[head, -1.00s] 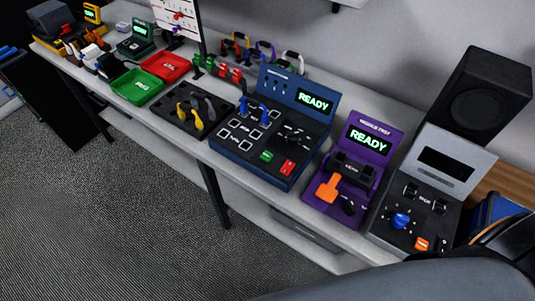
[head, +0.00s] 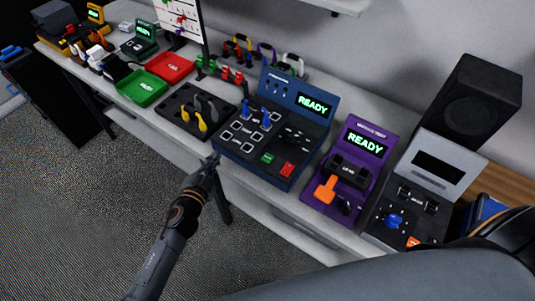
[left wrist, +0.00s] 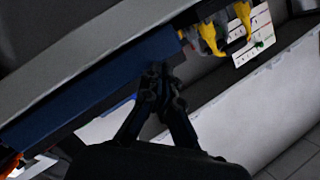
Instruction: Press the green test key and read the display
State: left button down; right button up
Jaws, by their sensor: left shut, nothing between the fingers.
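The blue tester (head: 262,152) stands on the bench, and its display (head: 313,104) reads READY in green. Its green key (head: 267,158) is on the lower front of the panel, left of a red key (head: 288,169). Blue plugs (head: 265,117) stand in sockets on its upper left. My left gripper (head: 212,160) is shut and empty, just off the tester's front left corner and apart from the green key. In the left wrist view the shut fingertips (left wrist: 158,70) lie close to the tester's blue side (left wrist: 95,88); I cannot tell if they touch. My right gripper is not in view.
A purple tester (head: 350,170) with an orange lever, also showing READY, stands to the right, then a grey unit (head: 438,165). A black tray (head: 184,124) with yellow and grey plugs lies to the left, beyond it green (head: 140,88) and red bins (head: 170,67).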

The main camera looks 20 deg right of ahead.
aim_at(265, 159)
pick_arm(q)
jog(key=d+r+m+h, duration=0.1)
jog(key=d+r+m, duration=0.1)
jog(key=r, duration=0.1)
jog(key=d+r+m+g+h, duration=0.1)
jog(key=d+r+m+h, duration=0.1)
jog(key=d+r, duration=0.1)
jog(key=d+r+m+h, duration=0.1)
jog(key=d+r+m, duration=0.1)
jog(key=r, duration=0.1)
jog(key=shift+w+d+g+h+p, duration=0.1)
jog(key=shift+d+g+h+p, duration=0.1)
jog(key=shift+g+h+p, duration=0.15)
jog(key=s+d+r+m+g+y+p, duration=0.1)
jog(key=s+d+r+m+g+y, duration=0.1)
jog(key=m, duration=0.7)
jog(key=s+d+r+m+g+y+p, duration=0.1)
jog(key=s+d+r+m+g+y, duration=0.1)
jog(key=m+g, duration=0.4)
jog(key=s+d+r+m, duration=0.1)
jog(key=d+m, duration=0.1)
jog(key=m, duration=0.2)
jog(key=shift+s+d+r+m+g, duration=0.2)
jog(key=shift+d+r+m+g, duration=0.05)
jog(key=shift+d+m+g, duration=0.1)
notch_tip(265, 159, down, 9)
jog(key=b, duration=0.6)
jog(key=shift+r, duration=0.1)
jog(key=shift+f+b, duration=0.3)
jog(key=shift+f, duration=0.1)
